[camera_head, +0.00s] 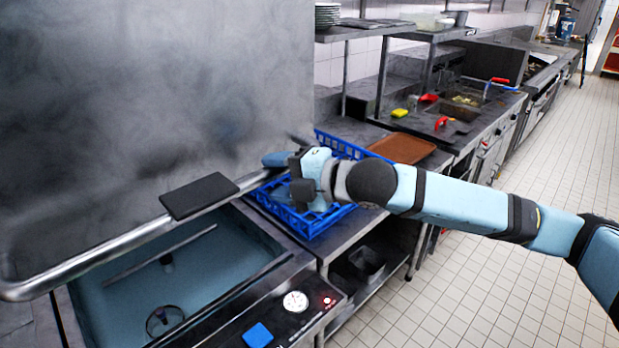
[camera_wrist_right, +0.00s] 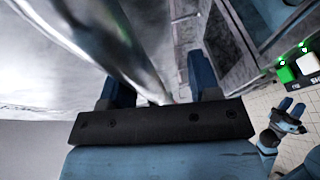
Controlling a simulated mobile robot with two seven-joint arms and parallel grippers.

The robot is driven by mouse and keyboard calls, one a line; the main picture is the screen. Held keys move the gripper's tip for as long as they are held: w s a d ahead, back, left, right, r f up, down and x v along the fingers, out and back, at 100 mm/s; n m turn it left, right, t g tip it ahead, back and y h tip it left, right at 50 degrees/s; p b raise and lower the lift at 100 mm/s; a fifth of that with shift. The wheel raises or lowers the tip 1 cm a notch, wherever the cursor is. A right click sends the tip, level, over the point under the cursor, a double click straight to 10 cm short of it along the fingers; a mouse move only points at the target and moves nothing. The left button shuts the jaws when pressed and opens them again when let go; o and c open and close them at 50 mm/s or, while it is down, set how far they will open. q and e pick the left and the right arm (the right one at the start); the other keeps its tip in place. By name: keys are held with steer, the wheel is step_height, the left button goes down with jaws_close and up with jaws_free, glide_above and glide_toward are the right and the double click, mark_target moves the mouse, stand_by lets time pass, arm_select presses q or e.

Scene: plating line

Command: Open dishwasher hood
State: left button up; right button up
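The grey dishwasher hood (camera_head: 150,100) fills the left of the head view. It stands above the blue-grey wash basin (camera_head: 205,270), whose inside shows. A metal handle bar (camera_head: 105,262) runs across the hood's front, with a black pad (camera_head: 199,195) on it. My right gripper (camera_head: 290,161) is at the bar's right end. In the right wrist view, its two blue fingers (camera_wrist_right: 160,82) stand apart with the bar (camera_wrist_right: 115,45) between them and some gap showing at the right finger. My left gripper (camera_wrist_right: 291,107) appears small at the right of that view, its fingers apart.
A blue dish rack (camera_head: 318,222) sits on the counter by my right gripper. A brown tray (camera_head: 402,148) lies behind it. Tiled floor (camera_head: 445,290) is clear at right.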

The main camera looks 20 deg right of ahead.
steer(key=b+v, duration=0.2)
steer(key=v, duration=1.1)
steer(key=shift+s+d+r, duration=0.1)
steer(key=shift+d, duration=0.05)
